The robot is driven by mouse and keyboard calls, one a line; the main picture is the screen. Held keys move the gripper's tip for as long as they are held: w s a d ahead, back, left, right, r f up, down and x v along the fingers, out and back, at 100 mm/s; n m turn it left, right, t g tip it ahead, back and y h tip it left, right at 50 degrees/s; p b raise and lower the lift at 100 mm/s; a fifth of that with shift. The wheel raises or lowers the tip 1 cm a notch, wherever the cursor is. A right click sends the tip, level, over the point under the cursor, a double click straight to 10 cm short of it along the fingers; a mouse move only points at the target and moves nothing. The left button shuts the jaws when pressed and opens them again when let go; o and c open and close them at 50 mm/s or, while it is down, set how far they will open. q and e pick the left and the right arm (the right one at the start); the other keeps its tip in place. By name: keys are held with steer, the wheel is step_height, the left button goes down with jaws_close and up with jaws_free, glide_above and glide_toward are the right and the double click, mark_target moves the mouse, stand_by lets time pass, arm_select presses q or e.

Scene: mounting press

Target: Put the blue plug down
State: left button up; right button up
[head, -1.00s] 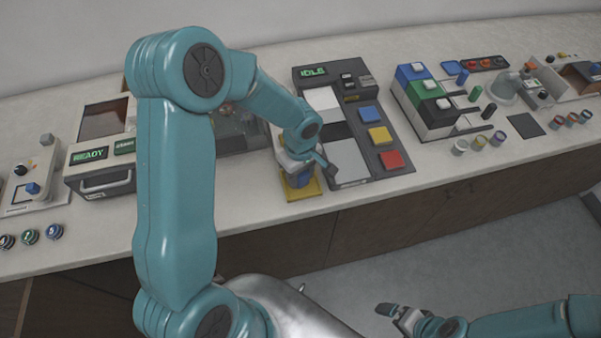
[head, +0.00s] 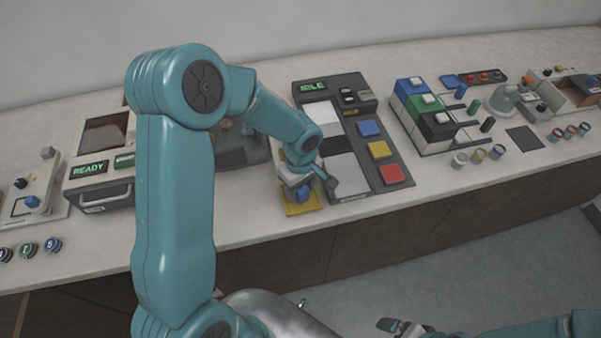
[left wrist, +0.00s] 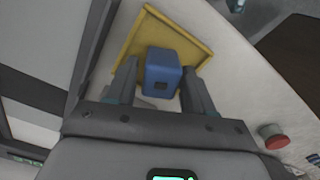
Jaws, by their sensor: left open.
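The blue plug (left wrist: 162,73) stands on the yellow tray (left wrist: 142,29), near its middle, in the left wrist view. It also shows in the head view (head: 303,195), partly hidden under my gripper, on the same yellow tray (head: 300,209) at the bench's front edge. My left gripper (left wrist: 160,69) is open, with one finger on each side of the plug. A gap shows between the plug and each finger. My right gripper (head: 398,326) is low at the bottom of the head view, away from the bench, and its jaws are too small to read.
A dark panel with blue, yellow and red pads (head: 378,149) and an IDLE display stands just right of the tray. A READY drawer unit (head: 100,188) is to the left. Blue, green and black blocks (head: 422,108) and several small cups stand farther right.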

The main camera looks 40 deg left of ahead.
arm_select(q)
step_height(320, 180, up, 11)
steer(key=b, duration=0.1)
stand_by(0.7)
